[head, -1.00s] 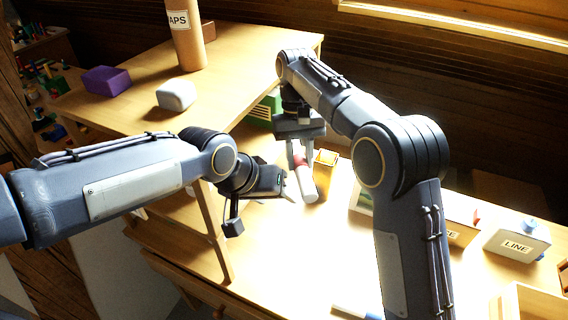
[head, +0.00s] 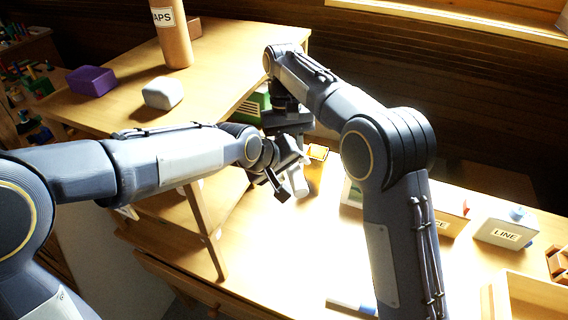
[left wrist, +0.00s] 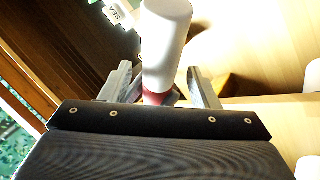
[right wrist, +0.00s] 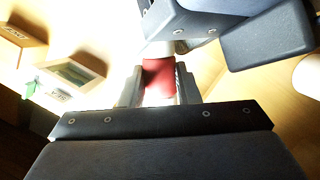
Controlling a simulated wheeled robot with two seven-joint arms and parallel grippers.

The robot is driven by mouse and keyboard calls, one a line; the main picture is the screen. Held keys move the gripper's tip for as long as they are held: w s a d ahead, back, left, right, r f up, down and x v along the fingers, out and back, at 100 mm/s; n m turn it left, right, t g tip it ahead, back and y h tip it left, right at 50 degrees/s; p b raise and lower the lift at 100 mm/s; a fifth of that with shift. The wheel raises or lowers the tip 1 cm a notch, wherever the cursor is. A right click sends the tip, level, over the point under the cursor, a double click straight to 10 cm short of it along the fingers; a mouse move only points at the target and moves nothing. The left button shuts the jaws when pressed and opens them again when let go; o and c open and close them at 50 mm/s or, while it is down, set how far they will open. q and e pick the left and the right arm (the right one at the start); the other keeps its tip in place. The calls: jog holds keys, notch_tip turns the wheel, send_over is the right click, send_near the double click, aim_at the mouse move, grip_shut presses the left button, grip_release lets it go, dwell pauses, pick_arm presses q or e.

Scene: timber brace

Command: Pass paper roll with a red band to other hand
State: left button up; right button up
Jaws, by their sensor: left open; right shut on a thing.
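The paper roll is white with a red band. In the head view its white lower end (head: 299,183) shows below the grippers. My right gripper (right wrist: 158,88) is shut on the roll, at the red band (right wrist: 159,76). My left gripper (left wrist: 165,85) is open, with one finger on each side of the roll (left wrist: 166,40), close to the red band (left wrist: 156,98). I cannot tell whether the left fingers touch the roll. In the head view my left gripper (head: 298,162) covers most of the roll and the band.
A box marked LINE (head: 505,230) and an open wooden tray (head: 535,300) stand at the right. The raised shelf (head: 225,60) at the left holds a purple block (head: 91,81), a white block (head: 163,93) and a tall tube (head: 174,40).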

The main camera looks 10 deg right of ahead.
pick_arm(q)
jog(key=c, duration=0.9)
jog(key=shift+c, duration=0.7)
pick_arm(e)
jog(key=o, duration=1)
jog(key=shift+o, duration=0.2)
